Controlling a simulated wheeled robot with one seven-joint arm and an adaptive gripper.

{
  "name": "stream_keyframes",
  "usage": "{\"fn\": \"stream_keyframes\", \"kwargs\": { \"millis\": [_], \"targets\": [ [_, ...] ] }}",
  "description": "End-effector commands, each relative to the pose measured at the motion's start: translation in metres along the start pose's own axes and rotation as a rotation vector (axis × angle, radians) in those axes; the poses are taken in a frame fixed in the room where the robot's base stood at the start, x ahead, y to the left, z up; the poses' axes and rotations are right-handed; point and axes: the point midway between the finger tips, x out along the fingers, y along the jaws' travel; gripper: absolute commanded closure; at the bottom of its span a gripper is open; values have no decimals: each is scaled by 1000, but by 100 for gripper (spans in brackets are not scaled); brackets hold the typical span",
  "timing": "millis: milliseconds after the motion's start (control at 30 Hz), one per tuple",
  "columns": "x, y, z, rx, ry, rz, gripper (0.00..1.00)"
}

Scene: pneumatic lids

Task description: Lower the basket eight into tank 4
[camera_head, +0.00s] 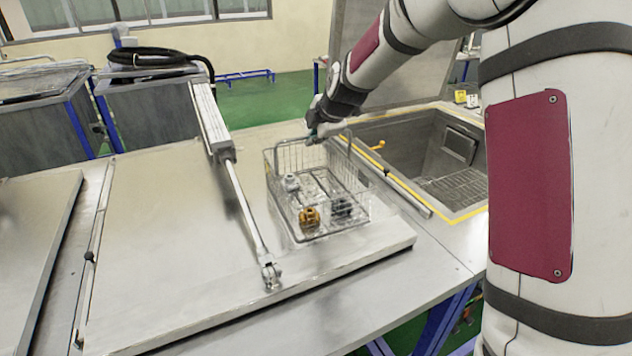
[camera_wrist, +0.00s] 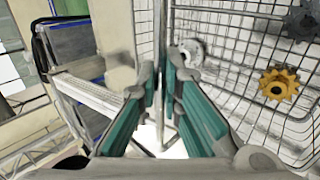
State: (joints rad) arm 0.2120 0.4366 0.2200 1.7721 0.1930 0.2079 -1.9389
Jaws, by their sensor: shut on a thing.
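The wire basket (camera_head: 277,191) is over the closed steel lid, left of the open tank (camera_head: 412,127). It is upright or nearly so; I cannot tell whether its base touches the lid. It holds a gold gear (camera_head: 309,217), a dark gear (camera_head: 342,205) and a light grey part (camera_head: 291,183). My gripper (camera_head: 318,130) is at the basket's upper far side. In the wrist view its teal fingers (camera_wrist: 166,85) are closed around a thin upright wire of the basket, whose mesh (camera_wrist: 235,50) fills the right side. No tank number is readable.
The open tank has a yellow-edged rim (camera_head: 398,183) and a grated floor (camera_head: 458,187). The closed lid (camera_head: 170,240) carries a slanting pneumatic cylinder (camera_head: 213,125) left of the basket. Another closed lid (camera_head: 30,225) lies far left.

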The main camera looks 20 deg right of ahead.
Motion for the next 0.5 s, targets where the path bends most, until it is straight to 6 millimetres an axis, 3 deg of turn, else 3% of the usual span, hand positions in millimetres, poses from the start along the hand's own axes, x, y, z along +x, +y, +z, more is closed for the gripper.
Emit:
{"fn": "stream_keyframes", "kwargs": {
  "millis": [500],
  "targets": [
    [-20,20,0,-1,-2,11,100]
  ]
}}
